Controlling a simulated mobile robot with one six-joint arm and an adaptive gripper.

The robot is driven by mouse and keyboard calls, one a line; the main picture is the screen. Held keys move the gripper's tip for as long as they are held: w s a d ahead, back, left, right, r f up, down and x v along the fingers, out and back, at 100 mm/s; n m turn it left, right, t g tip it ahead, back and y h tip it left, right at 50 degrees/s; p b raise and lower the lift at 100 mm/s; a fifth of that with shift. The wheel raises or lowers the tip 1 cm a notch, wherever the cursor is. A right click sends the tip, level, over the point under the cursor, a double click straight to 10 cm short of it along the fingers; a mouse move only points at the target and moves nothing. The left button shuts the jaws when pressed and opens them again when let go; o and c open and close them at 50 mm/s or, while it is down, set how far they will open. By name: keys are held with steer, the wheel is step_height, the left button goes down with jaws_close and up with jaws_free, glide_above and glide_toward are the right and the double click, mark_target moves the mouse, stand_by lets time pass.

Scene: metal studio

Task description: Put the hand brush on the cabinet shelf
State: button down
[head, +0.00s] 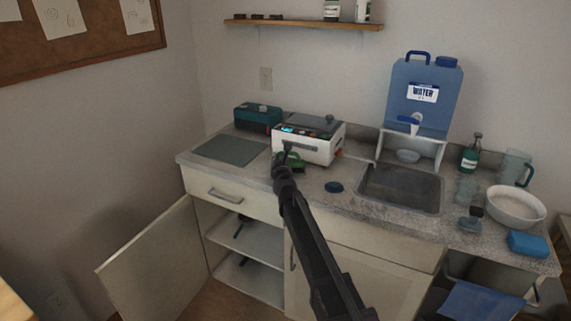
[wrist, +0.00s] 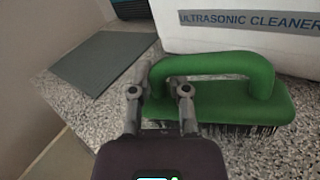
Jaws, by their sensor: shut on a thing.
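The green hand brush (wrist: 225,98) fills the right half of the wrist view, bristles down at the countertop, with an arched handle. My gripper (wrist: 160,90) is shut on the left end of that handle. In the head view my gripper (head: 285,160) is at the counter in front of the white ultrasonic cleaner, and only a little of the green brush (head: 296,158) shows past it. I cannot tell whether the bristles touch the counter. The cabinet shelf (head: 243,238) is below the counter at the left, behind an open door (head: 152,262). Dark items lie in the cabinet.
The ultrasonic cleaner (head: 316,150) stands right behind the brush. A grey mat (head: 229,150) and a teal box (head: 257,117) are to the left. The sink (head: 401,187), a blue water container (head: 424,95) and a white bowl (head: 516,206) are to the right.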

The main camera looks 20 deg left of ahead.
steer(key=shift+r, duration=0.1)
step_height(320, 180, up, 3)
steer(key=p, duration=0.3)
steer(key=shift+r, duration=0.1)
steer(key=shift+s+d+r+p, duration=0.1)
steer(key=shift+r+p, duration=0.25)
steer(key=shift+p, duration=0.2)
steer(key=d+v, duration=0.1)
steer(key=v, duration=1.4)
steer(key=shift+d+r+p, duration=0.3)
steer(key=shift+r+p, duration=0.15)
steer(key=shift+r, duration=0.15)
step_height(320, 180, up, 8)
steer(key=p, duration=0.8)
steer(key=shift+f, duration=0.3)
